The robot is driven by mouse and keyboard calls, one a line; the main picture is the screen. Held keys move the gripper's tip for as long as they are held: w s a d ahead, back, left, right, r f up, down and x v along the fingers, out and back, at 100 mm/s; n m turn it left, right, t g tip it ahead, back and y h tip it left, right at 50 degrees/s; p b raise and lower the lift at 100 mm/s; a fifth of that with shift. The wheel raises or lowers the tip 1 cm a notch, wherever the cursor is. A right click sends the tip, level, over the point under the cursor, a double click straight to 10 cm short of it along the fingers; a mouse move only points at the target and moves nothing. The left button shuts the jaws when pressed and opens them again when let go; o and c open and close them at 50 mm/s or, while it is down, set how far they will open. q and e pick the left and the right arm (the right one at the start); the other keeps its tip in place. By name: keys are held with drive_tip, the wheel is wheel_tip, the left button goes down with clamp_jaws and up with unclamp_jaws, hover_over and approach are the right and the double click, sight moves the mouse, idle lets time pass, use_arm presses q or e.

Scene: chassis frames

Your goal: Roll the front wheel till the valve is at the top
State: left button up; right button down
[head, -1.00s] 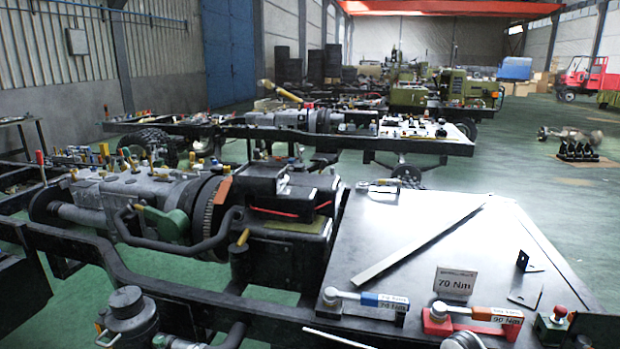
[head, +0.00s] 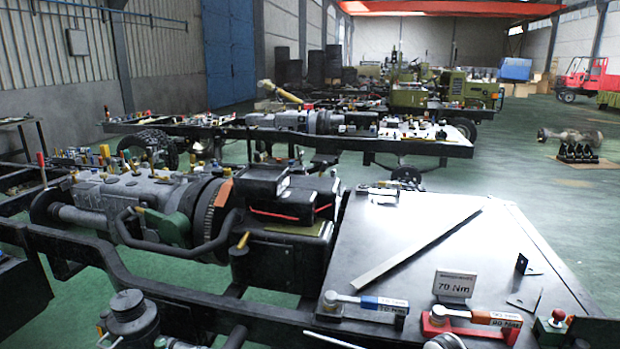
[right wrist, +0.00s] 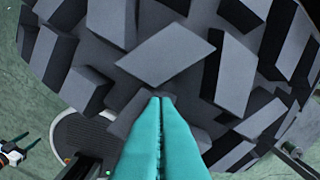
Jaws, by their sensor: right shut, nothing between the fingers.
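A dark wheel with chunky grey tread blocks (right wrist: 165,55) fills the upper part of the right wrist view. My right gripper (right wrist: 160,99) is shut, its two teal fingers pressed together with nothing between them. Its fingertips are at the tread, over the lower edge of a block; I cannot tell whether they touch it. The valve does not show in either view. The wheel's side face is hidden from the wrist camera.
An engine (head: 140,200) sits at left. Green floor (head: 520,190) is open at right.

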drive_tip(key=shift+s+f, duration=0.15)
drive_tip(key=shift+f, duration=0.05)
drive_tip(key=shift+w+a+p, duration=0.15)
drive_tip(key=shift+a+p, duration=0.15)
drive_tip(key=shift+a, duration=0.45)
drive_tip(key=shift+w+a+p, duration=0.15)
drive_tip(key=shift+a+p, duration=0.1)
drive_tip(key=shift+a, duration=0.45)
drive_tip(key=shift+a, duration=0.15)
drive_tip(key=shift+w+a+f, duration=0.1)
drive_tip(key=shift+w+a, duration=0.15)
drive_tip(key=shift+a, duration=0.5)
drive_tip(key=shift+w+a+f, duration=0.1)
drive_tip(key=shift+w+a, duration=0.1)
drive_tip(key=shift+a, duration=0.5)
drive_tip(key=shift+r, duration=0.15)
wheel_tip(320, 180, up, 8)
drive_tip(key=p, duration=0.9)
